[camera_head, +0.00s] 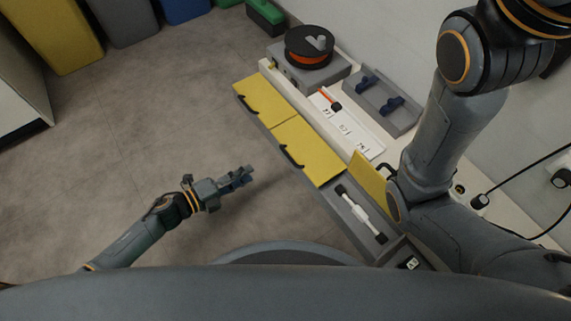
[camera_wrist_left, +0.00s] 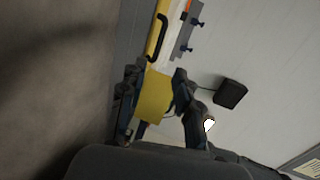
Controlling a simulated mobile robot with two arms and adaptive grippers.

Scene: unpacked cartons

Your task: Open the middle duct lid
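The middle duct lid (camera_head: 310,150) is a flat yellow panel, lying shut, with a black bar handle (camera_head: 291,158) on its left edge. The far yellow lid (camera_head: 264,101) is also shut. The near yellow lid (camera_head: 370,178) stands raised over its open compartment, where a white and black tool (camera_head: 359,213) lies. My left gripper (camera_head: 243,177) is over the floor, left of the duct and apart from the handle. In the left wrist view its fingers (camera_wrist_left: 157,95) are spread, with a yellow panel (camera_wrist_left: 154,98) visible beyond them. My right gripper is out of sight.
Behind the lids, a white counter holds a grey box with a black and orange spool (camera_head: 309,47), a screwdriver (camera_head: 329,98) and a grey tray (camera_head: 378,105) with blue parts. My right arm covers the counter's near right. The floor left of the duct is clear.

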